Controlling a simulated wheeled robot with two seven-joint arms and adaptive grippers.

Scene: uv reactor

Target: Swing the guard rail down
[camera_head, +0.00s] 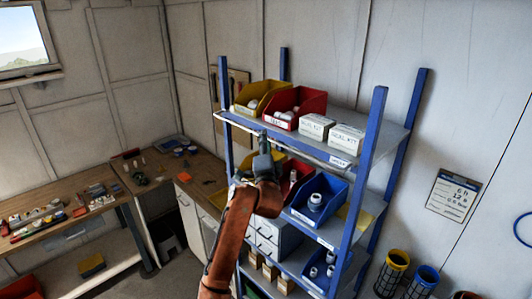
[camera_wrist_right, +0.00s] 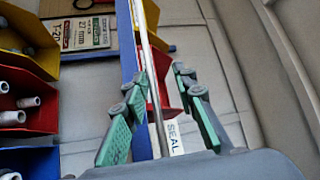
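The guard rail is a thin pale metal bar (camera_head: 234,120) along the front edge of the blue rack's upper shelf (camera_head: 375,133). In the right wrist view the rail (camera_wrist_right: 150,60) runs from the top edge down between my fingers. My right gripper (camera_head: 263,137) is at the shelf's front edge, covering part of the rail. In the wrist view its green-padded fingers (camera_wrist_right: 160,130) are spread apart, one on each side of the rail, with gaps visible. I cannot tell how far the rail lies from the palm. My left gripper is not in view.
The upper shelf holds a yellow bin (camera_head: 262,94), a red bin (camera_head: 296,106) and white boxes (camera_head: 346,138). A blue bin (camera_head: 319,199) stands below, right of my arm. A workbench (camera_head: 60,218) is at the left. Yellow and blue baskets (camera_head: 391,273) stand at lower right.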

